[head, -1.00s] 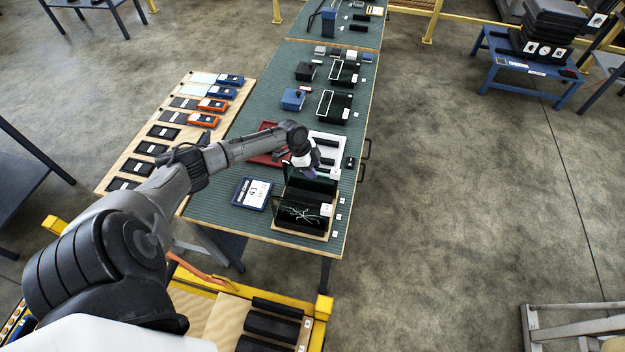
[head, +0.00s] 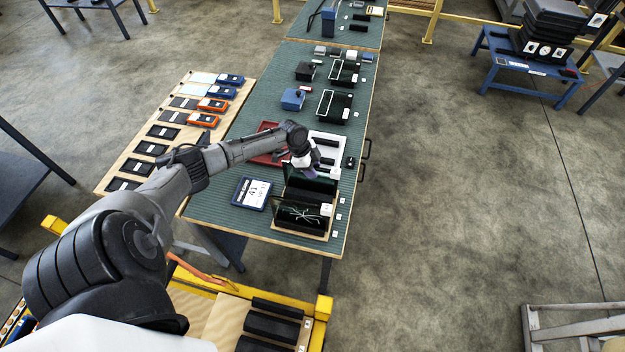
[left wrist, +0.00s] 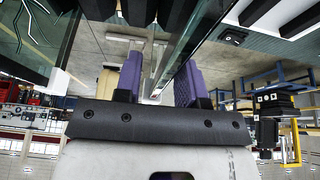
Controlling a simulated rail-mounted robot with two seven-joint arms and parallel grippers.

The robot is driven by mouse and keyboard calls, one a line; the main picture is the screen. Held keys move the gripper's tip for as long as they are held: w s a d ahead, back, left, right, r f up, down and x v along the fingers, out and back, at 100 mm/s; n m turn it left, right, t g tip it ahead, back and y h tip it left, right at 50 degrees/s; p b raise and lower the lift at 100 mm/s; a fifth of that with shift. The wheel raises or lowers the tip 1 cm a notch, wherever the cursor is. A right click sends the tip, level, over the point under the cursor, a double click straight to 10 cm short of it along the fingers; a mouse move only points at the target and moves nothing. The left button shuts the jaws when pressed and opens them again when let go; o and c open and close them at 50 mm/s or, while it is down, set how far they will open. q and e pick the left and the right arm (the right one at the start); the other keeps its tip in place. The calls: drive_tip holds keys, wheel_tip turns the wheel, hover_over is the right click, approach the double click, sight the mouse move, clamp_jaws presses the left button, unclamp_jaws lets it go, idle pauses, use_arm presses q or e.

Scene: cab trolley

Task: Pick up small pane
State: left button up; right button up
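Dark glass panes stand upright in a rack at the near right of the green bench. The front pane (head: 298,214) carries pale branching lines like cracks. A second pane (head: 311,184) stands behind it, partly covered by my left gripper (head: 308,172); I cannot tell for sure which is the small pane. In the left wrist view my left gripper (left wrist: 160,80) has its purple fingers apart, with a thin glass edge (left wrist: 180,70) running between them. I cannot see contact on both sides. Pane glass with white marks (left wrist: 35,45) also shows at the upper left. My right gripper is not in view.
A blue framed sheet (head: 252,193) and a red tray (head: 268,157) lie left of the rack. A white frame (head: 327,142) lies behind my gripper. Black boxes and a blue box (head: 292,99) stand farther back.

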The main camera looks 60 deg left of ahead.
use_arm(q)
clamp_jaws()
drive_tip(key=shift+r, duration=0.2)
idle(0.4)
